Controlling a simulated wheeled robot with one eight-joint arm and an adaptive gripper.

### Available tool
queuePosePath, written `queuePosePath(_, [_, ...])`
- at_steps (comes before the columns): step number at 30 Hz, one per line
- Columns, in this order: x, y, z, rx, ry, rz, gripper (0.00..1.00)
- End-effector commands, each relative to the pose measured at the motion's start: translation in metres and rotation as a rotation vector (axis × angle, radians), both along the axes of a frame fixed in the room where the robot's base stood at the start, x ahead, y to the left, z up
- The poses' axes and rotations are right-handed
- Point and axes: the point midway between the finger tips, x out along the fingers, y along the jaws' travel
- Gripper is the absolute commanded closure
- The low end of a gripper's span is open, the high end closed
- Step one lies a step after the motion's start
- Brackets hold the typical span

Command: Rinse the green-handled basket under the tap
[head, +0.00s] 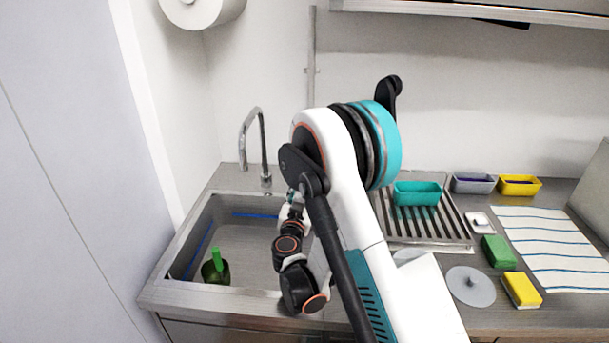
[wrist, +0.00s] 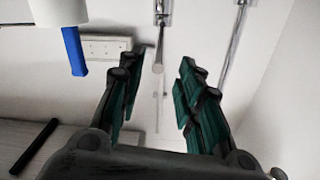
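The green-handled basket (head: 216,271) sits in the front left corner of the sink, dark, with its bright green handle standing up. The tap (head: 262,150) is a tall curved metal spout at the back of the sink (head: 185,240); I cannot see water running from it. My gripper (wrist: 160,65) is open in the wrist view, with nothing between its dark green-padded fingers. It faces the wall. In the head view my arm partly hides it, over the right side of the sink and apart from the basket.
Right of the sink is a ribbed drainer with a teal tub (head: 417,193). Grey (head: 473,183) and yellow (head: 519,185) tubs, a green sponge (head: 498,252), a yellow sponge (head: 521,290), a grey disc (head: 470,287) and a striped cloth (head: 555,250) occupy the counter. A shelf hangs above.

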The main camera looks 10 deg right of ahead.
Motion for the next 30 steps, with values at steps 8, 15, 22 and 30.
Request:
queuePosePath(8, [0.047,-0.019,-0.003,0.000,0.000,-0.003,0.67])
queuePosePath(15, [0.066,-0.026,-0.003,0.000,0.000,-0.002,0.67])
queuePosePath(22, [0.068,-0.027,-0.002,0.000,0.000,-0.001,0.67])
queuePosePath(30, [0.068,-0.026,-0.002,0.000,0.000,-0.001,1.00])
